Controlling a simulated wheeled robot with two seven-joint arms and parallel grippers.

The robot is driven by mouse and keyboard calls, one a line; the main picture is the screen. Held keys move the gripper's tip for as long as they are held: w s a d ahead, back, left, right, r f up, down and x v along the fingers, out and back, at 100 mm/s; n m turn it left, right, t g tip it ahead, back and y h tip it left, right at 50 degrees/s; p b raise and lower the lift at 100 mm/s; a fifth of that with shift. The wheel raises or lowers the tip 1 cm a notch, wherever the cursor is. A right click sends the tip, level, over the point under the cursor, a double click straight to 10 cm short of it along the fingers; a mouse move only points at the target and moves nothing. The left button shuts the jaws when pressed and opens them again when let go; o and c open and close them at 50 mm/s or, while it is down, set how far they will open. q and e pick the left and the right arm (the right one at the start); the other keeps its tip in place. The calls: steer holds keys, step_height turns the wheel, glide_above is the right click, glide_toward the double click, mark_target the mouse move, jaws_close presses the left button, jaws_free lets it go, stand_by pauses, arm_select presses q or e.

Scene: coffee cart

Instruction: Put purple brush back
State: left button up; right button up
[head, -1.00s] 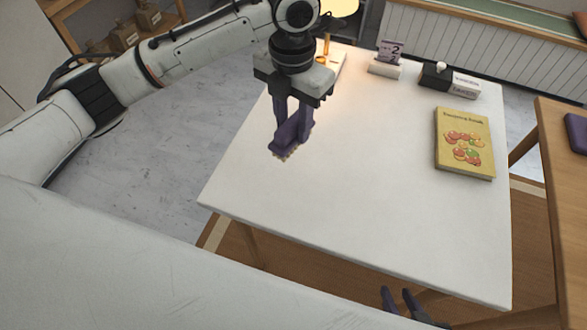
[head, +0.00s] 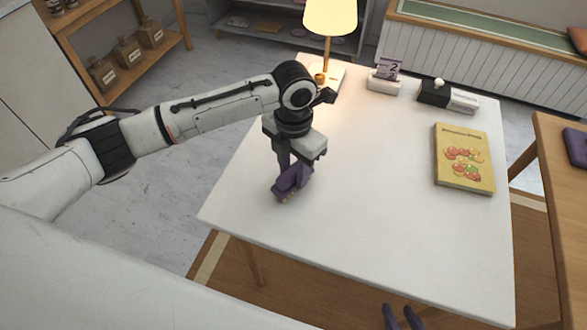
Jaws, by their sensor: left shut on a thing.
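The purple brush (head: 291,184) is in my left gripper (head: 290,172), over the left part of the white table (head: 370,220). My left gripper is shut on it from above. The brush is tilted, with its bristle side toward the lower left. I cannot tell whether it touches the table top. My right gripper (head: 402,318) shows only as two dark fingertips at the bottom edge, with a gap between them, below the table's front edge. No brush holder can be made out.
A yellow book (head: 464,158) lies on the table's right side. A lit lamp (head: 330,18), a number 2 card stand (head: 386,78) and a black box with a white knob (head: 438,92) stand along the back. A wooden table (head: 560,190) is at right. The table's middle is clear.

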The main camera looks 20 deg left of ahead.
mark_target(293, 169)
arm_select(q)
steer(key=o, duration=1.1)
steer(key=shift+f, duration=0.1)
step_height(293, 169, up, 12)
